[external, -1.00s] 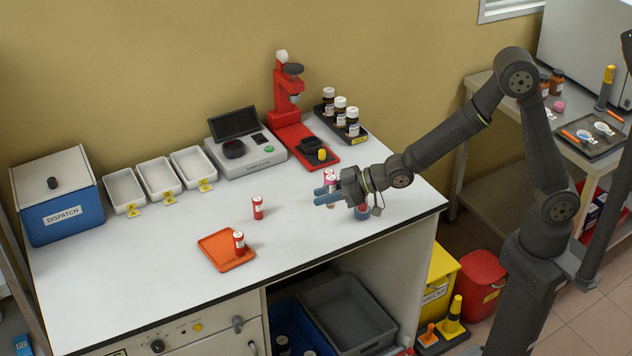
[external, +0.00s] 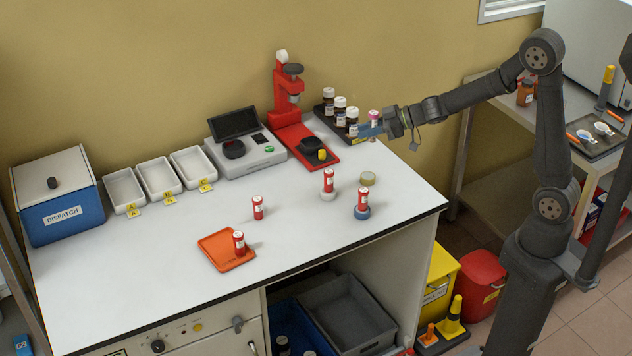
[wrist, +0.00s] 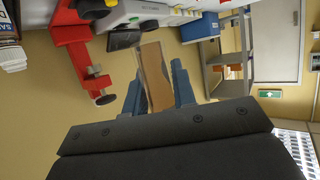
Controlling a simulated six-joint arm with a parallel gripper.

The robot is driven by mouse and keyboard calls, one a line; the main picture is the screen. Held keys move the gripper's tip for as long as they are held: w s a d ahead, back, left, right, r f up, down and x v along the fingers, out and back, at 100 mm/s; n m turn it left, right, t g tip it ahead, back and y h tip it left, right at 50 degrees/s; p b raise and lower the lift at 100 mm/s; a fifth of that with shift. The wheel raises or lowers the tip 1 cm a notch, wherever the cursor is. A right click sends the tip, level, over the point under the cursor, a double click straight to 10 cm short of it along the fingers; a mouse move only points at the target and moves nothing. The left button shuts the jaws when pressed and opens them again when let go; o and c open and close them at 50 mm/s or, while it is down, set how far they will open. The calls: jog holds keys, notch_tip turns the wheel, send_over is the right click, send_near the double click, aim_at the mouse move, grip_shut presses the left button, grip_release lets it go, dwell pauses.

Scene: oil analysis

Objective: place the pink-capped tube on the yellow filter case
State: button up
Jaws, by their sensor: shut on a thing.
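The pink-capped tube (external: 374,117) is held up in the air between the blue fingers of my gripper (external: 368,129); its lower part is hidden by the fingers. In the wrist view, the tube (wrist: 156,75) shows as a brownish see-through body between the two fingers of my gripper (wrist: 157,88). The yellow filter case (external: 368,179) is a small pale yellowish disc on the bench, with nothing on it. My gripper is well above the bench, over the back-right area and apart from the case.
Red tubes stand on a white case (external: 328,197), on a blue case (external: 362,214), on an orange tray (external: 215,245) and on the bare bench (external: 258,207). A rack of brown bottles (external: 352,132) and a red press (external: 290,115) stand behind.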

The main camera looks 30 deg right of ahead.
jog(key=d, duration=1)
send_over(363, 175)
notch_tip(363, 175, down, 8)
jog(key=shift+d+r, duration=0.1)
jog(key=shift+r, duration=0.1)
jog(key=shift+f, duration=2.05)
jog(key=shift+f, duration=0.2)
jog(key=o, duration=1)
